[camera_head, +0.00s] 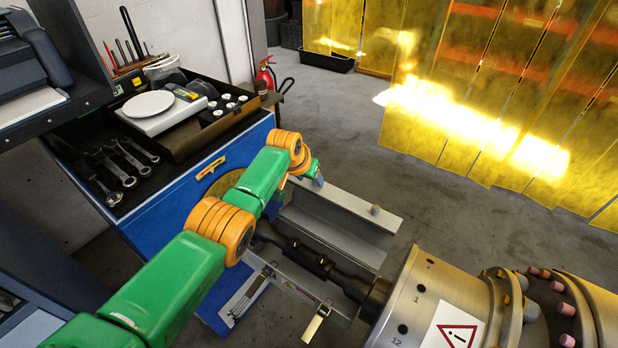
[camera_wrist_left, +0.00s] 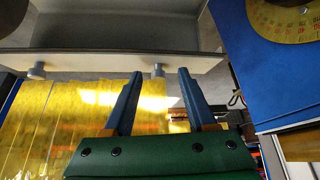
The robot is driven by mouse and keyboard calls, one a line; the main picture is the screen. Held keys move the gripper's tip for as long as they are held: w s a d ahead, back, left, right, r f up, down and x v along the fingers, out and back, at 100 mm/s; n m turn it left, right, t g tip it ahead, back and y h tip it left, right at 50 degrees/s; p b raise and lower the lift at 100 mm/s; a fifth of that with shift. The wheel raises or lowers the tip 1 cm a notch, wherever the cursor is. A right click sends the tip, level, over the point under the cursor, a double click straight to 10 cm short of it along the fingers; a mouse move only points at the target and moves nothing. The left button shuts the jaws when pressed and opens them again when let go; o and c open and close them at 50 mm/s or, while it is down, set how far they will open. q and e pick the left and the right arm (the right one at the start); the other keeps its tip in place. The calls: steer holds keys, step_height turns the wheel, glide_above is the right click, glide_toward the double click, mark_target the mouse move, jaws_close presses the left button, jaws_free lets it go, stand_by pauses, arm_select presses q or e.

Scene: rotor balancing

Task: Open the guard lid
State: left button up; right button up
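The guard lid (camera_head: 350,212) is a grey metal channel behind the dark shaft (camera_head: 345,284). It stands tilted back, and the shaft shows uncovered in front of it. A small knob (camera_head: 375,209) sits on its upper edge. My left gripper (camera_head: 317,181) is at the lid's far-left end. In the left wrist view its two blue fingers (camera_wrist_left: 157,74) are apart. A lid knob (camera_wrist_left: 158,71) appears between their tips, with no clear contact. The second knob (camera_wrist_left: 37,71) is further left on the pale lid edge (camera_wrist_left: 100,64). My right gripper is not in view.
A large metal rotor drum (camera_head: 430,300) with a warning sign fills the lower right. A blue cabinet (camera_head: 170,215) carries wrenches (camera_head: 122,163) and a white scale (camera_head: 150,105). Yellow strip curtains (camera_head: 480,90) hang behind. The floor between is clear.

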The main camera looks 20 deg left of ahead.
arm_select(q)
steer(key=p+v, duration=0.4)
steer(key=v, duration=0.3)
steer(key=shift+c, duration=0.3)
